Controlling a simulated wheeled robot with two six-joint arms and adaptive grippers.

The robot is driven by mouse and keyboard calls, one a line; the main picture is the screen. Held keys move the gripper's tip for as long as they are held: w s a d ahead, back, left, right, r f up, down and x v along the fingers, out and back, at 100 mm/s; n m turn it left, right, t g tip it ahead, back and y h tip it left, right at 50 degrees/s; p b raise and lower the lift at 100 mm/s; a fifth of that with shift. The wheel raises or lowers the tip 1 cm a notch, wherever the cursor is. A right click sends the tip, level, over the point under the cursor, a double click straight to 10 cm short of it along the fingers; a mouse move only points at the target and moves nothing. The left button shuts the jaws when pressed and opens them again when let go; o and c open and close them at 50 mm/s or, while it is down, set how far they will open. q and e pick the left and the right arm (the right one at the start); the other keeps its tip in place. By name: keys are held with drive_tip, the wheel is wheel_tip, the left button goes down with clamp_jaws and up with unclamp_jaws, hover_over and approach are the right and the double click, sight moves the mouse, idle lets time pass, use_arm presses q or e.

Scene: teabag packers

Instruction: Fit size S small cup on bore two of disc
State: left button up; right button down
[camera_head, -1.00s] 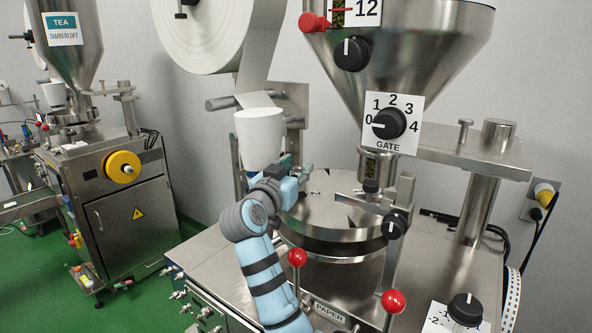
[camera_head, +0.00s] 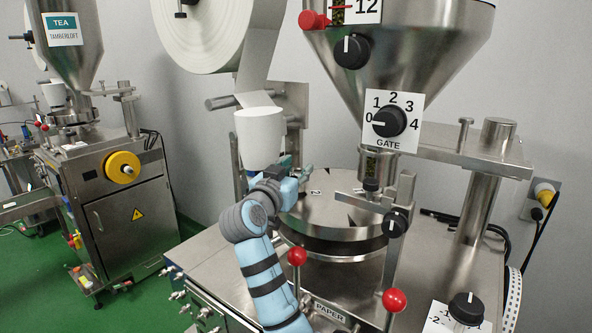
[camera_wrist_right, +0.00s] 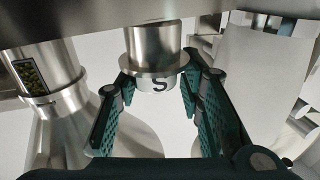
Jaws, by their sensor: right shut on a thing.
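My right gripper (camera_head: 301,176) is at the far left edge of the round steel disc (camera_head: 335,213), just in front of a white paper tube. The right wrist view shows its two dark green fingers (camera_wrist_right: 157,84) on either side of a steel cup with a flange and a dark "S" on it, the size S small cup (camera_wrist_right: 153,47). The fingers are shut on this cup. In the head view I cannot make out the cup behind the gripper. A "2" mark shows on the disc near the fingers; I cannot see bore two itself. My left gripper is not in view.
The hopper (camera_head: 400,50) with its gate dial (camera_head: 389,122) stands above the disc. The white paper tube (camera_head: 260,138) is close behind my right gripper. Two red-knobbed levers (camera_head: 297,257) rise in front of the disc. A second tea machine (camera_head: 110,205) stands at the left.

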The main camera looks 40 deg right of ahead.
drive_tip(key=shift+f+b, duration=1.3)
drive_tip(key=shift+f, duration=0.35)
drive_tip(key=c, duration=1)
unclamp_jaws()
drive_tip(key=shift+s+a, duration=0.1)
drive_tip(key=v, duration=0.7)
drive_tip(key=shift+a, duration=0.2)
drive_tip(key=shift+d+r, duration=0.1)
drive_tip(key=shift+d, duration=0.05)
